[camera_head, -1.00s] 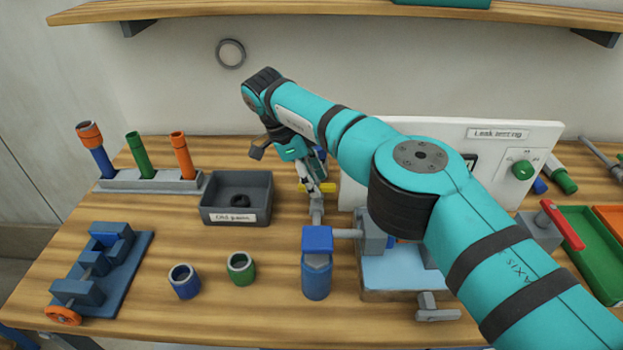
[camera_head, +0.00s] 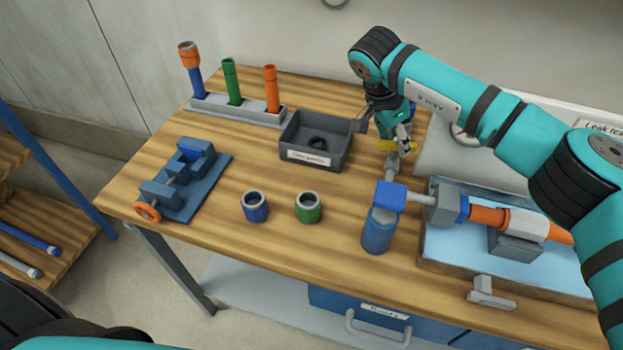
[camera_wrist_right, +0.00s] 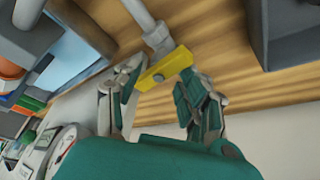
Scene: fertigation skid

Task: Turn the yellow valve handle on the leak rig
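The yellow valve handle (camera_head: 398,146) sits on top of a grey valve stem at the left end of the leak rig's pipework (camera_head: 437,202). In the right wrist view the handle (camera_wrist_right: 165,68) is a short yellow bar on a grey stem. My right gripper (camera_head: 398,134) is at the handle, coming from behind and above. In the wrist view its fingers (camera_wrist_right: 160,82) are spread, one near each end of the bar. I cannot tell whether either finger touches it. My left gripper is outside the views.
A dark grey box (camera_head: 315,141) stands just left of the valve. Blue (camera_head: 255,207) and green (camera_head: 308,208) cups stand on the bench, with a blue vise (camera_head: 184,180) farther left.

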